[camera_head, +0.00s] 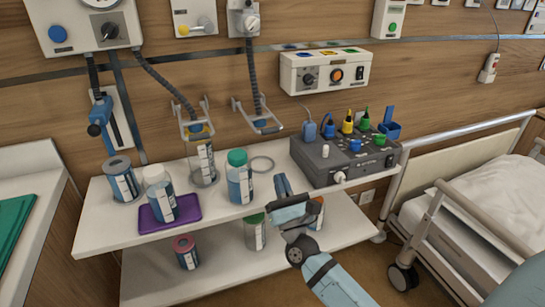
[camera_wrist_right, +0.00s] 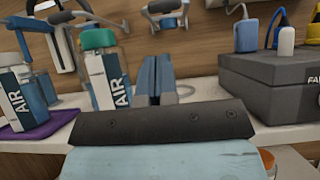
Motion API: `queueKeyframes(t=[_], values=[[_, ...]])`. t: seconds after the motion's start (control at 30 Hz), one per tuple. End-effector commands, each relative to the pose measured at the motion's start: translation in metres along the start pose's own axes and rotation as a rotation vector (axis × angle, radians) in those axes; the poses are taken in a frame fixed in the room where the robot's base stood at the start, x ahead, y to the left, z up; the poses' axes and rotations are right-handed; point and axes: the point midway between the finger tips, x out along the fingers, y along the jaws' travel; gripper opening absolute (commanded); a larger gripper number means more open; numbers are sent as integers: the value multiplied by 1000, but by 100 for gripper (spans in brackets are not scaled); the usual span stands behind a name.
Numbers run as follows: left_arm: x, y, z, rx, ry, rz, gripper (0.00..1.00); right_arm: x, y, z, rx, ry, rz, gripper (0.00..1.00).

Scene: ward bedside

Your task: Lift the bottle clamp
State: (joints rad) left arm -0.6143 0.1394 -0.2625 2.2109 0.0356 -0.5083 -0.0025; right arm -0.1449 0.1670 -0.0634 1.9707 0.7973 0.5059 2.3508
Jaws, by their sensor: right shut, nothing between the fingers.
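Two metal bottle clamps hang on the wall at the ends of dark hoses. The left clamp (camera_head: 196,130) is above a clear bottle (camera_head: 203,165) on the shelf. The right clamp (camera_head: 264,124) has a blue part and hangs with nothing in it; it also shows at the top of the right wrist view (camera_wrist_right: 168,14). I cannot tell which one the task means. My right gripper (camera_head: 282,184) is shut and empty, in front of the shelf, below the right clamp and apart from it. Its closed fingers show in the wrist view (camera_wrist_right: 155,78). My left gripper is not in view.
A green-capped bottle (camera_head: 239,180) stands just left of my right gripper. Two more bottles and a purple tray (camera_head: 185,213) are farther left on the white shelf (camera_head: 110,228). A grey device box (camera_head: 345,163) stands right, beside a bed (camera_head: 480,200). Several canisters are on the lower shelf.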

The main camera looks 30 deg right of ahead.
Motion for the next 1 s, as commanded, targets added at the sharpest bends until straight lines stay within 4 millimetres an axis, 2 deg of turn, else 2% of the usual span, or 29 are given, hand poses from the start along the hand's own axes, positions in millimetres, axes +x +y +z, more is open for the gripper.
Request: queueKeyframes(t=[0.4, 0.53, 0.7, 1.0], values=[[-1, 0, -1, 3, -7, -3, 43, 69, 0, 1, 0, -2, -2, 0], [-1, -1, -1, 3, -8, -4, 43, 86, 0, 0, -2, -2, 0, 0], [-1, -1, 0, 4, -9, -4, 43, 96, 0, 0, -1, 0, 0, 0], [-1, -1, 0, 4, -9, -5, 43, 97, 0, 0, -1, 0, 0, 0]])
